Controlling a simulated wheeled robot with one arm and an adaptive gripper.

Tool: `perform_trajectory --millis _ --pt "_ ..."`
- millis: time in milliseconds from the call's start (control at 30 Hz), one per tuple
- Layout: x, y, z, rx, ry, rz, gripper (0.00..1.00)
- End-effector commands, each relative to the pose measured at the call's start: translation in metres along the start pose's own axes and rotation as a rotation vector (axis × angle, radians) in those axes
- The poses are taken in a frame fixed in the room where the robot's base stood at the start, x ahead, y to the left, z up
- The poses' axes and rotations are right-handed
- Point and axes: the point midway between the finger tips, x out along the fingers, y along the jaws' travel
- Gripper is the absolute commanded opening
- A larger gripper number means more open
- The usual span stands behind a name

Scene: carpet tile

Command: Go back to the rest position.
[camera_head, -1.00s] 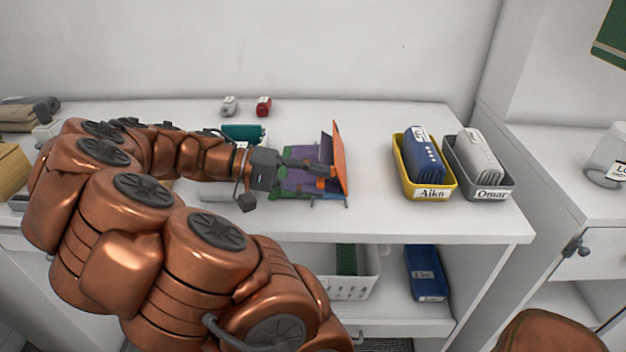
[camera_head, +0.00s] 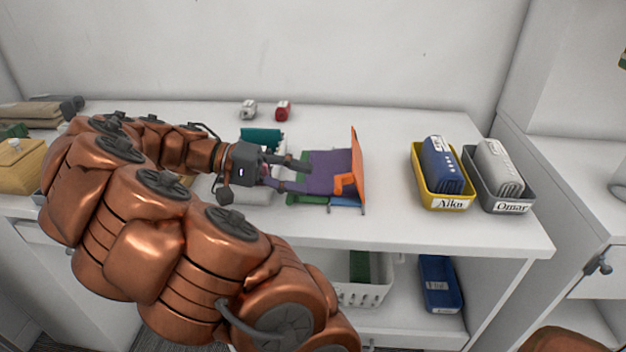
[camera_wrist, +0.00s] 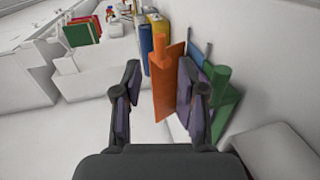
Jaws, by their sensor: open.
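My gripper (camera_head: 290,174) is open over the white tabletop (camera_head: 400,140), at the left side of an upright orange panel (camera_head: 357,165) with a small orange handle. I see no contact between the fingers and the panel. Parts of the pieces around the purple one are hidden by the gripper.
A yellow bin (camera_head: 442,200) labelled Aiko and a grey bin (camera_head: 500,203) labelled Omar each hold a device at the right. Small grey (camera_head: 248,109) and red (camera_head: 283,110) items stand at the back. Below are a white basket (camera_head: 362,294) and blue bin (camera_head: 440,285).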

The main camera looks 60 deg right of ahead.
Motion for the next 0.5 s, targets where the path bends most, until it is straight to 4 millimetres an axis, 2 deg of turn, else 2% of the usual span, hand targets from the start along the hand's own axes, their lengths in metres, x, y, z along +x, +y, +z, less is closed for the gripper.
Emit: perform_trajectory --millis 133,500 --pt "-0.0080 -0.0007 -0.0006 -0.001 0.003 -0.002 0.41" --pt "-0.0082 -0.0003 0.0000 0.000 0.001 -0.001 0.41"
